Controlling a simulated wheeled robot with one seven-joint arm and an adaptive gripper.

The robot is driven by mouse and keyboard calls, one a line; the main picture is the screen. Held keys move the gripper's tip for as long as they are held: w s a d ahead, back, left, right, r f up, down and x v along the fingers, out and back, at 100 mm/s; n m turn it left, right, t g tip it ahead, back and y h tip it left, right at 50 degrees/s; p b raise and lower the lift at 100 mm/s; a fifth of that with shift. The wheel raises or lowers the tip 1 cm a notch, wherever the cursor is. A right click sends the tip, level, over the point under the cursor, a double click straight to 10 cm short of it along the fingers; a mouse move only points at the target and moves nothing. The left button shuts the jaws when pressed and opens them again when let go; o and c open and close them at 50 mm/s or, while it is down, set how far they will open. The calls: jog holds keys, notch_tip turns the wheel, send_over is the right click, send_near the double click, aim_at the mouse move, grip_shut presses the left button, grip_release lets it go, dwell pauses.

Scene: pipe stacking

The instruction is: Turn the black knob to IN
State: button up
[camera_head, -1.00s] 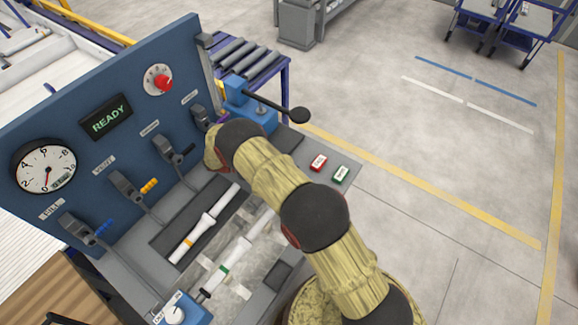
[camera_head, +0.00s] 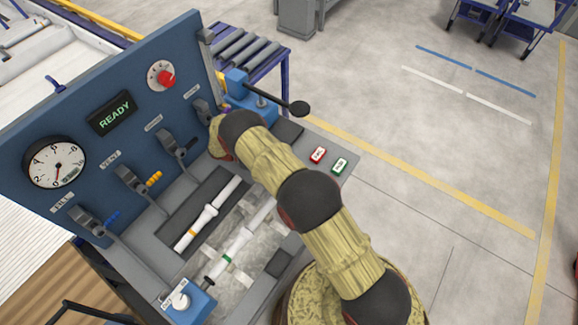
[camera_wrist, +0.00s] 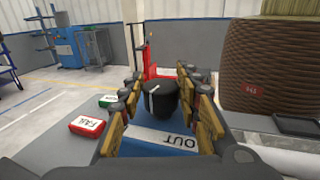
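In the wrist view a black knob (camera_wrist: 158,104) with a white line on it stands on a blue plate (camera_wrist: 130,148). A white label reading OUT (camera_wrist: 172,138) lies on the near side of the plate. My gripper (camera_wrist: 162,82) is open, with one yellow-padded finger on each side of the knob and gaps showing between pads and knob. In the head view my gripper and the black knob are hidden behind my arm.
A red FAIL button (camera_head: 318,155) and a green button (camera_head: 340,166) sit right of my arm. A blue panel (camera_head: 75,115) carries a gauge (camera_head: 55,163), a READY display (camera_head: 111,115), a red knob (camera_head: 167,79) and several levers. White pipes (camera_head: 208,212) lie in front.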

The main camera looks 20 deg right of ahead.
jog(key=o, duration=0.4)
jog(key=shift+c, duration=0.2)
jog(key=t+b, duration=0.1)
jog(key=b, duration=0.3)
jog(key=shift+f+n+h, duration=0.3)
jog(key=shift+n, duration=0.1)
jog(key=n+t+h+b, duration=0.1)
jog(key=n+t+b, duration=0.1)
jog(key=b, duration=0.7)
jog(key=shift+t+h, duration=0.4)
jog(key=shift+t, duration=0.3)
jog(key=n+t+b, duration=0.2)
jog(key=b, duration=0.2)
jog(key=shift+h, duration=0.3)
jog(key=shift+s+r+n+t+b, duration=0.15)
jog(key=shift+n+t+b, duration=0.25)
jog(key=shift+t+b, duration=0.35)
jog(key=shift+n+t+b, duration=1.2)
jog(key=shift+n+t, duration=0.2)
jog(key=shift+t, duration=0.85)
jog(key=shift+n+t+b, duration=1.2)
jog(key=shift+n+t, duration=0.2)
jog(key=shift+t, duration=0.8)
jog(key=shift+r+n+t+y+b, duration=0.1)
jog(key=shift+n+t+y+b, duration=0.6)
jog(key=shift+n+t+y, duration=0.75)
jog(key=shift+n+t+y+b, duration=0.9)
jog(key=shift+n+t+y, duration=0.75)
jog(key=shift+t, duration=0.8)
